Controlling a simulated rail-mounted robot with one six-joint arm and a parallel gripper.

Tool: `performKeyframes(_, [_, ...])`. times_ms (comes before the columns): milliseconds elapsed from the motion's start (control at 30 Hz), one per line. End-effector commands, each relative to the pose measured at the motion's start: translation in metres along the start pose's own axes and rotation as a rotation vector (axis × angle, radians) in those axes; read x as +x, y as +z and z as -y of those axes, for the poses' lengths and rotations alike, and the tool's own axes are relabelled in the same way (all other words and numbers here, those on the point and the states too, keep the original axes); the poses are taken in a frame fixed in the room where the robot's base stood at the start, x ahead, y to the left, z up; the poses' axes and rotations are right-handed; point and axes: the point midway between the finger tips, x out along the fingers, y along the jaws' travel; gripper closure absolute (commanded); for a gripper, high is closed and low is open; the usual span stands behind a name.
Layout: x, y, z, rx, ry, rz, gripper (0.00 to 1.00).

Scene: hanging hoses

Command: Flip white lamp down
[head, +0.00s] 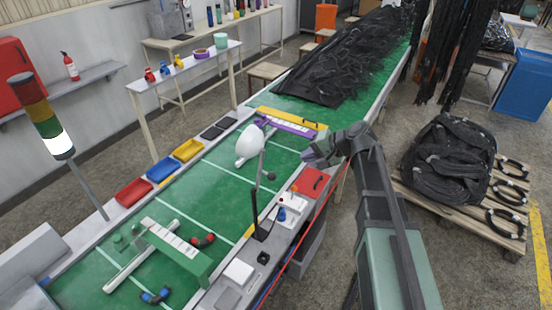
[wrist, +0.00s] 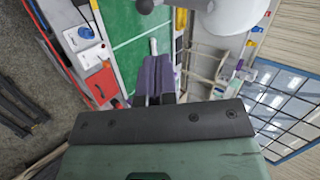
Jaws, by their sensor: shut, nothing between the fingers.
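The white lamp (head: 249,141) has a rounded white shade on a thin jointed arm. Its black stand (head: 257,212) rises from the near edge of the green conveyor, and the shade is raised over the belt. In the wrist view the shade (wrist: 236,14) is cut off at the top right. My gripper (head: 308,157) has purple fingers and is to the right of the shade, apart from it. In the wrist view my gripper (wrist: 154,72) is shut and empty.
A red panel (head: 311,181) and a control box with a blue knob (head: 283,213) lie along the near conveyor edge. A purple-and-yellow fixture (head: 288,121) stands behind the lamp. A signal tower (head: 42,118) rises at the left. Black hoses (head: 345,58) cover the far belt.

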Motion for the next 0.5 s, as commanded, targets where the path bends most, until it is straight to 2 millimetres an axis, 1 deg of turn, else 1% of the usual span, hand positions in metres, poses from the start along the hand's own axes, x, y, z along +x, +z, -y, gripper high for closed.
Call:
performKeyframes(167, [0.022, 0.0, -0.004, -0.002, 0.001, 0.003, 1.0])
performKeyframes(500, [0.097, 0.0, -0.006, -0.002, 0.002, 0.003, 1.0])
